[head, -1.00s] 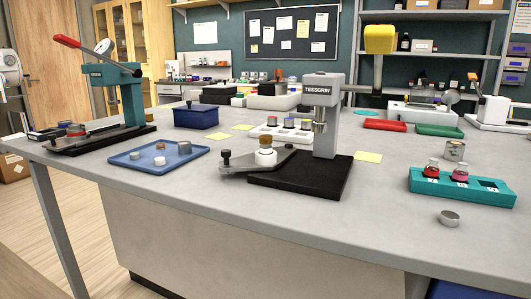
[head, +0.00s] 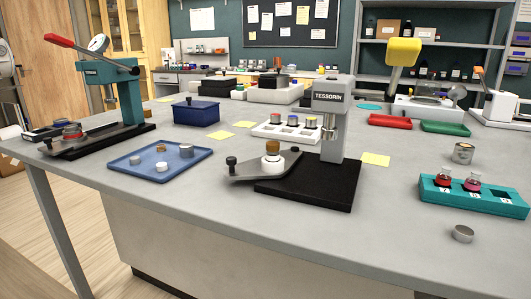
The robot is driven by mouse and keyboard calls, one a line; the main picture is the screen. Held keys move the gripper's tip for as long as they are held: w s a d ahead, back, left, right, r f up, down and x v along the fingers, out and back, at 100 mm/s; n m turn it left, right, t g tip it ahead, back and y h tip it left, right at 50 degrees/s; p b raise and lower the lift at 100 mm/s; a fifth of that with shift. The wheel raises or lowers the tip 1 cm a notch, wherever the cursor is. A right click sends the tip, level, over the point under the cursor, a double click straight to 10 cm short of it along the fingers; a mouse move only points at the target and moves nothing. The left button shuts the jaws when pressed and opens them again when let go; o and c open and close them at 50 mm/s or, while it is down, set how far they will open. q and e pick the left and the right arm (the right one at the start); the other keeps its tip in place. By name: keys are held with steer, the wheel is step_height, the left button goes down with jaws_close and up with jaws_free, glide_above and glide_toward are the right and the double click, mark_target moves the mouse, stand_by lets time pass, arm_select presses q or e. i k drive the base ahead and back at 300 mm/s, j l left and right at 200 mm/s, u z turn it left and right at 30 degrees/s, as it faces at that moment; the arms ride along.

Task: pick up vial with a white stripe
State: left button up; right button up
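Two small vials with red contents stand upright in a teal rack (head: 428,190) at the right of the bench: a left vial (head: 445,178) and a right vial (head: 472,182). White marks show at their fronts, but I cannot tell whether either is a stripe on the vial. Several capped vials (head: 291,122) stand in a white tray (head: 270,134) behind the press; their stripes are too small to make out. Neither of my grippers is in view.
A blue tray (head: 135,169) with small pieces and a teal lever press (head: 122,95) are left. A metal cap (head: 462,233) and tin (head: 463,152) are near the rack.

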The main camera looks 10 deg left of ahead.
mark_target(273, 157)
steer(key=i+j+z, duration=0.1)
steer(key=i+j, duration=0.3)
steer(key=i+j+z, duration=0.1)
steer(key=i+j, duration=0.25)
steer(key=j, duration=0.25)
